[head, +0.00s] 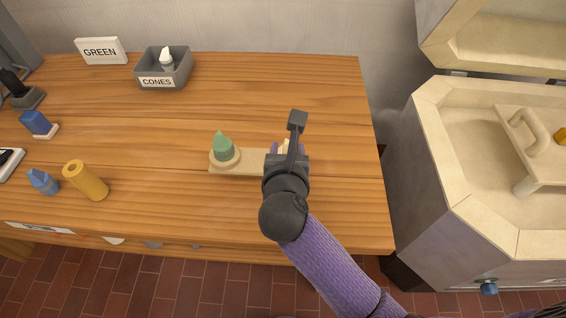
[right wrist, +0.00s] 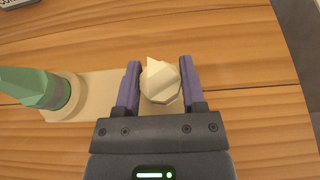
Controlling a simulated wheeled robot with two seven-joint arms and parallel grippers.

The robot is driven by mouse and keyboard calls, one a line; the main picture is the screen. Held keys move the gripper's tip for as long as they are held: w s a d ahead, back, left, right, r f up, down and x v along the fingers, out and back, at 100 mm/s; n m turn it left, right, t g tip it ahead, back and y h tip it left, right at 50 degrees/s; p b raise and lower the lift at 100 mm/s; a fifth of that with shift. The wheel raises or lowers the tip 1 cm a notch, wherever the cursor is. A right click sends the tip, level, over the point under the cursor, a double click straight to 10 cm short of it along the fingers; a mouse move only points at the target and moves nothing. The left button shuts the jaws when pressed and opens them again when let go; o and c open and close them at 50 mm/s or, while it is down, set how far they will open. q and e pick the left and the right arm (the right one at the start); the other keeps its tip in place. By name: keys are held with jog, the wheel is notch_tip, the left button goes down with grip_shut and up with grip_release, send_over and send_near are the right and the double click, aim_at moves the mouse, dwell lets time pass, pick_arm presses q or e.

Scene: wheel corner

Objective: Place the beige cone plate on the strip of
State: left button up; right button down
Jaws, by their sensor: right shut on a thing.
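A flat beige strip (head: 248,163) lies on the wooden table; it also shows in the right wrist view (right wrist: 108,92). At its left end stands a green cone (head: 222,145) on a round beige plate (right wrist: 62,110). My right gripper (right wrist: 160,84) is over the strip's right end, shut on a cream faceted piece (right wrist: 160,80) with a pointed top. Its underside is hidden, so I cannot tell whether it touches the strip. In the head view the gripper covers most of this piece and the strip's right end. My left gripper is not in view.
A grey bin marked CONES (head: 163,70) holds a whitish bottle-like piece. A GREEN sign (head: 101,51) stands at the back left. A tan cylinder (head: 86,180) and blue pieces (head: 36,123) are at left. A beige kiln-like box (head: 480,180) stands right of the table.

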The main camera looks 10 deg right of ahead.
notch_tip(320, 180, down, 4)
jog(key=shift+f+b, duration=0.25)
jog(key=shift+b, duration=0.75)
jog(key=shift+f, duration=0.2)
jog(key=shift+r, duration=0.15)
jog(key=shift+c, duration=1.1)
grip_release()
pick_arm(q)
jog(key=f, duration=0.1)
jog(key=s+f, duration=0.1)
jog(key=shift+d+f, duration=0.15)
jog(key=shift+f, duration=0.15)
pick_arm(e)
jog(key=shift+o, duration=0.2)
